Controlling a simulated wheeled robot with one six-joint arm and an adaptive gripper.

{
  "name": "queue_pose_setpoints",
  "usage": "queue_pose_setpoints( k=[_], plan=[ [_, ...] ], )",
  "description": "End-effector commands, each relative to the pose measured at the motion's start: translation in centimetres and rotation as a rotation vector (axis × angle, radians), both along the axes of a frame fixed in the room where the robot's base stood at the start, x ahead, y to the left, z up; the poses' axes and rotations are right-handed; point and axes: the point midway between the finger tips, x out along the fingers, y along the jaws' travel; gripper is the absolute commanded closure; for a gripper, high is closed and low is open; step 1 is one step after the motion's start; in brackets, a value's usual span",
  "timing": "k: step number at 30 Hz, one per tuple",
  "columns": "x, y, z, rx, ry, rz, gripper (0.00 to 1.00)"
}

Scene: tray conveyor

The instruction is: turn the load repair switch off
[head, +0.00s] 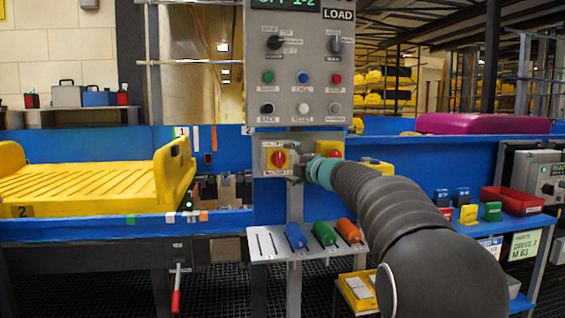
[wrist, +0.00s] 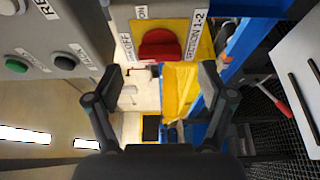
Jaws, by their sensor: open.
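The control panel (head: 302,90) in the head view carries a LOAD label. Under that label is a small dark selector (head: 334,45); its lettering is too small to read surely, and I see no readable "repair" name. In the wrist view my gripper (wrist: 160,77) is open and empty, apart from the knob.
Another red switch (head: 333,153) on yellow is right of the first, partly behind my arm. Several buttons line the panel. A shelf (head: 265,245) below holds blue, green and orange handles. A yellow tray (head: 95,180) lies on the conveyor at left; a red bin (head: 511,200) stands right.

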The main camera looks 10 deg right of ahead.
Motion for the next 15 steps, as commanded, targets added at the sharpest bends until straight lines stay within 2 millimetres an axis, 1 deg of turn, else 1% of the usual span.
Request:
queue_pose_setpoints(
  k=[1,3,7,12,15],
  plan=[
    [-1.1,-0.5,0.1,0.000,-0.001,-0.003,0.19],
    [-2.4,-1.0,0.1,-0.001,0.000,-0.003,0.19],
    [-4.5,-1.8,0.1,-0.001,-0.001,-0.002,0.19],
    [-6.3,-2.6,0.1,-0.001,-0.001,-0.001,0.19],
    [-6.9,-2.8,0.0,-0.001,0.000,0.000,0.19]
  ],
)
